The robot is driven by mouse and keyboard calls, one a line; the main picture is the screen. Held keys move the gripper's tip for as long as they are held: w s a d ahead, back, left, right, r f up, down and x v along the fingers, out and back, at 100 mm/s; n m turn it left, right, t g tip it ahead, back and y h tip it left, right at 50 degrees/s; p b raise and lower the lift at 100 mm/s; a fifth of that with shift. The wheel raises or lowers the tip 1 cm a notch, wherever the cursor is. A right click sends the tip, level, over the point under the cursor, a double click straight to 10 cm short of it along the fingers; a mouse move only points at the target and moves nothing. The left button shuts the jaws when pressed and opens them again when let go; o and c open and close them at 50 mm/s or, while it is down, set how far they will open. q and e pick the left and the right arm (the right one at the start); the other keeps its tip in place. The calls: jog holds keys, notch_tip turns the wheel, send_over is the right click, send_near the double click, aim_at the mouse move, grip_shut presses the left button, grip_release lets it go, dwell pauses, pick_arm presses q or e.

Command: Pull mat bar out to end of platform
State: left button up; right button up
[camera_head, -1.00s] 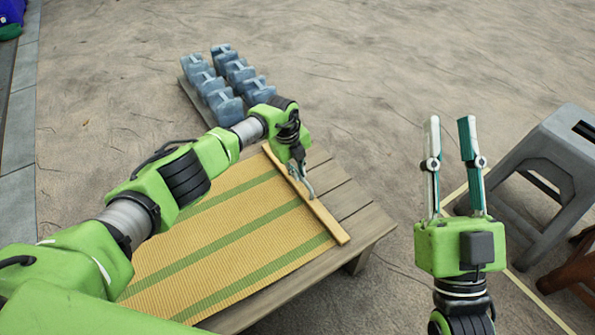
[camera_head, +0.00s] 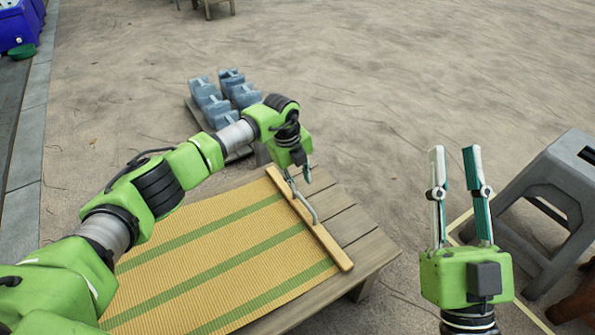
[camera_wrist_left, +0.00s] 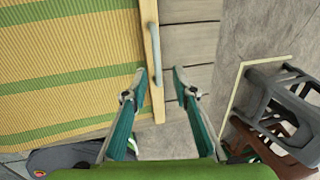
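The mat bar (camera_head: 328,246) is a light wooden bar along the right edge of a yellow mat (camera_head: 215,262) with green stripes. A grey metal handle (camera_head: 307,207) stands on the bar. The platform (camera_head: 362,250) is grey wood, with bare slats right of the bar. My left gripper (camera_head: 298,174) is above the bar, near the handle's far end. In the left wrist view its fingers (camera_wrist_left: 159,78) are open, with the bar (camera_wrist_left: 157,105) showing below between them and the handle (camera_wrist_left: 154,55) beyond the tips. My right gripper (camera_head: 455,150) is open and empty, right of the platform.
Grey blocks (camera_head: 222,95) sit on a low board behind the platform. A grey stool (camera_head: 550,190) stands at the right, close to my right gripper. Open ground lies behind the platform.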

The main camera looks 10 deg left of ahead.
pick_arm(q)
jog(key=r, duration=0.4)
jog(key=shift+s+a+r, duration=0.1)
jog(key=shift+s+a, duration=0.15)
jog(key=shift+s, duration=0.05)
jog(key=shift+s, duration=0.1)
